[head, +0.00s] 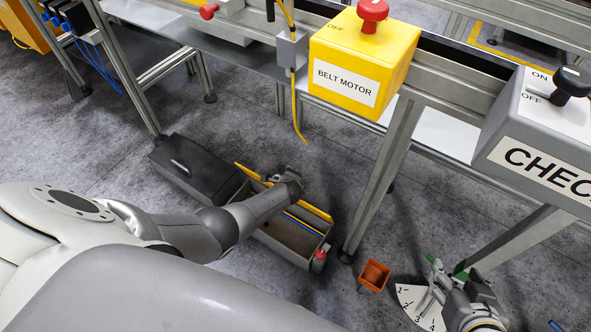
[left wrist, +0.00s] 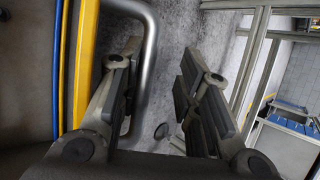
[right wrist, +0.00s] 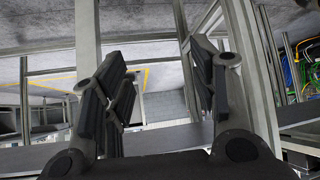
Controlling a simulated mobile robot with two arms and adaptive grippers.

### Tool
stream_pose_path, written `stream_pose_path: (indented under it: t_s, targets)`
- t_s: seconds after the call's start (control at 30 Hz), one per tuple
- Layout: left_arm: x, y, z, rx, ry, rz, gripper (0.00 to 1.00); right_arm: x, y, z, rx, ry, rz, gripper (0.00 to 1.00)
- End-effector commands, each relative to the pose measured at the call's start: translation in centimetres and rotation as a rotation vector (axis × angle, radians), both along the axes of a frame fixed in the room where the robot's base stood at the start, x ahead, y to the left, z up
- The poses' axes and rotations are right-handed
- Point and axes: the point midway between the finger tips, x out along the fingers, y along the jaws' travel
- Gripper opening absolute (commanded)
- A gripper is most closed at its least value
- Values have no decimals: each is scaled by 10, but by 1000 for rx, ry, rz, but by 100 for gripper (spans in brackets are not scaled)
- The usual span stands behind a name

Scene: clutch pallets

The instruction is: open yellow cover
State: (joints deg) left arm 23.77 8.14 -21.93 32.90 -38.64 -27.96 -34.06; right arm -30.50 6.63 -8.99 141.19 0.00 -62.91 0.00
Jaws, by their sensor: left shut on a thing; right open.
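The yellow cover (head: 318,211) shows nearly edge-on as a thin yellow strip along a long dark box (head: 283,240) on the floor. Part of it is hidden behind my left gripper (head: 290,182). In the left wrist view, the cover's yellow edge (left wrist: 84,65) runs along the left, with a grey metal handle (left wrist: 150,60) beside it. My left gripper (left wrist: 158,88) is shut on this handle, which passes between its fingers. My right gripper (head: 450,278) is open and empty, low at the right; its fingers stand apart in the right wrist view (right wrist: 160,88).
An orange bin (head: 374,274) and a white numbered plate (head: 411,297) lie to the right. Frame legs (head: 385,175) stand behind the box. A yellow BELT MOTOR box (head: 350,55) and a grey box (head: 535,135) hang above.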

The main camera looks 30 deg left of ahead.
Motion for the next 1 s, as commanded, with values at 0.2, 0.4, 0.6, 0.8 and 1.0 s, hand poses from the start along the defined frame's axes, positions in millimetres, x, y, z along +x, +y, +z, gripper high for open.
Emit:
stream_pose_path:
  t_s: [0.2, 0.4, 0.6, 0.8, 1.0]
  targets:
    - [5, -2, 8, 1, -11, -6, 19, -15, -6, -10, -18, 81, -7, 54]
    - [6, -4, 13, 1, -14, -7, 19, -26, -10, -15, -32, 140, -11, 54]
    - [7, -6, 17, 0, -15, -8, 19, -37, -14, -20, -45, 202, -17, 54]
    - [6, -8, 20, 0, -16, -10, 19, -50, -18, -25, -58, 264, -21, 54]
    - [6, -10, 23, 0, -16, -11, 19, -63, -22, -29, -71, 325, -27, 54]
